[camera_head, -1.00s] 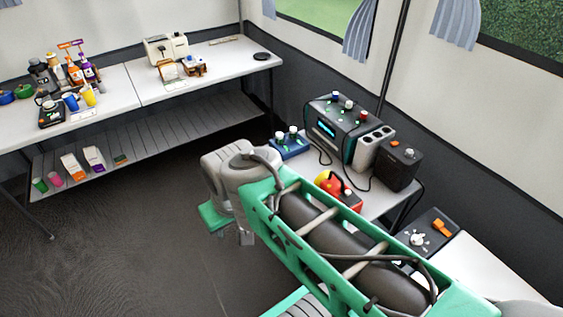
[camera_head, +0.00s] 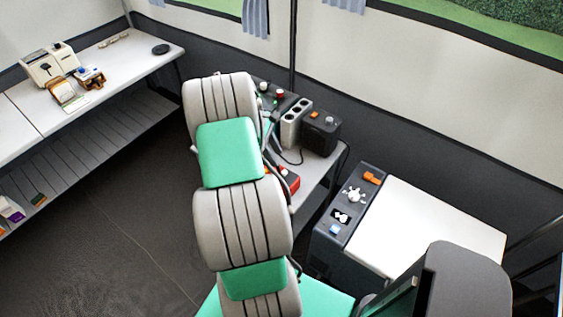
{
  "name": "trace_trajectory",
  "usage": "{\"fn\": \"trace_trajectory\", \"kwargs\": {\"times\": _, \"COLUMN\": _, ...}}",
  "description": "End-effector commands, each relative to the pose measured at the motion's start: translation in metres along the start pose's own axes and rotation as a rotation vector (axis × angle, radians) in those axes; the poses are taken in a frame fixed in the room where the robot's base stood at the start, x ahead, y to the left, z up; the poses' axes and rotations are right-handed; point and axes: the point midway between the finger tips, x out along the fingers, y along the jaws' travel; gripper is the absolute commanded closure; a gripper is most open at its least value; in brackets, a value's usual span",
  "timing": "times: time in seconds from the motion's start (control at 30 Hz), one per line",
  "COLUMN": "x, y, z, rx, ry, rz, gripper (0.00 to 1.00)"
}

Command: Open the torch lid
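No torch or torch lid can be made out for certain. A red object (camera_head: 291,180) on the low grey table (camera_head: 318,168) is mostly hidden behind my grey and green arm, and I cannot tell what it is. My arm rises through the middle of the view and covers the left part of that table. My gripper is not in view, so its state and what it may hold do not show.
A black box with an orange switch (camera_head: 321,130) and a grey socket block (camera_head: 295,122) stand on the low table. A white-topped unit (camera_head: 440,225) with a dark knob panel (camera_head: 350,205) is at right. A long white bench (camera_head: 115,75) runs along the left. Dark floor (camera_head: 120,220) is open between.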

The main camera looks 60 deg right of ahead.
Motion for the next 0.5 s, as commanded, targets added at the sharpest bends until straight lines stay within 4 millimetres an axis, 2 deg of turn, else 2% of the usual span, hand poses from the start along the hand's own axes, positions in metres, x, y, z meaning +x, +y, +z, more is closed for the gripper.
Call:
{"fn": "trace_trajectory", "kwargs": {"times": 0.3, "x": 0.056, "y": 0.000, "z": 0.001, "rx": 0.003, "ry": 0.001, "rz": 0.000, "gripper": 0.60}}
{"fn": "trace_trajectory", "kwargs": {"times": 0.5, "x": 0.070, "y": 0.001, "z": 0.000, "rx": 0.002, "ry": 0.003, "rz": 0.002, "gripper": 0.60}}
